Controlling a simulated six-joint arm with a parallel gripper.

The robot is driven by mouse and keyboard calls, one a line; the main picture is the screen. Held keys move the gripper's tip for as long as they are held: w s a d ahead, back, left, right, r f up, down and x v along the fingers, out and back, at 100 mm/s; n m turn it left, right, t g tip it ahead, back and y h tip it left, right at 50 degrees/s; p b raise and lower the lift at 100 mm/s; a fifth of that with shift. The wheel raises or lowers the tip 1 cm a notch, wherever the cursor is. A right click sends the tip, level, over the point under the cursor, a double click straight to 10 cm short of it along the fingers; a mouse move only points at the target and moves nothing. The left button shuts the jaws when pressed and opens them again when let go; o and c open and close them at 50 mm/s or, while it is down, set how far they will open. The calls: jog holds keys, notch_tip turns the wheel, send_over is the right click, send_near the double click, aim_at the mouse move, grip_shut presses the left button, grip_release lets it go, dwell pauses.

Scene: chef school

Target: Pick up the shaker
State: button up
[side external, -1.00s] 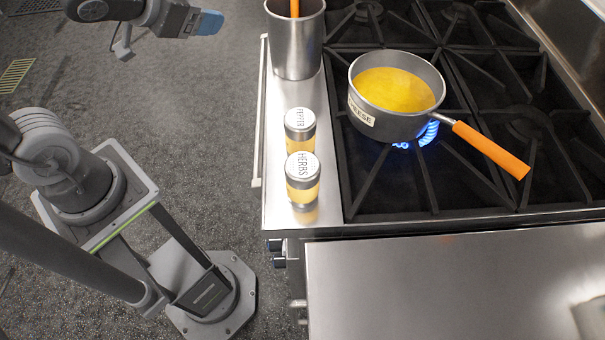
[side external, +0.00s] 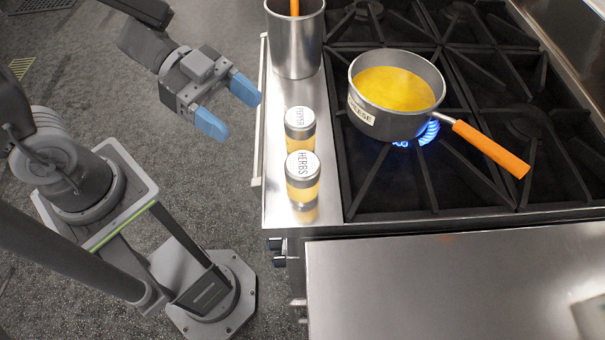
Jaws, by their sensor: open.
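Two shakers with silver lids and yellow contents stand upright on the steel ledge at the left of the stove. The shaker labelled "PEPPER" (side external: 300,122) stands behind the shaker labelled "HERBS" (side external: 303,178), which partly hides it. My gripper (side external: 228,112), with blue fingertips, is open and empty. It is to the left of the pepper shaker in the picture, apart from both shakers, and its fingertips point towards the ledge.
A pot labelled "CHEESE" (side external: 365,112) with yellow contents and an orange handle sits over a lit blue flame on the stove (side external: 480,195). A steel canister (side external: 296,50) holding something orange stands behind the shakers. A rail (side external: 261,110) runs along the ledge's left side. The front counter (side external: 450,285) is mostly clear.

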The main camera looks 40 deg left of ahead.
aim_at(299, 162)
jog(key=x, duration=1.1)
jog(key=shift+w+d+f, duration=0.1)
jog(key=shift+c, duration=0.5)
jog(key=c, duration=0.7)
notch_tip(299, 162, up, 15)
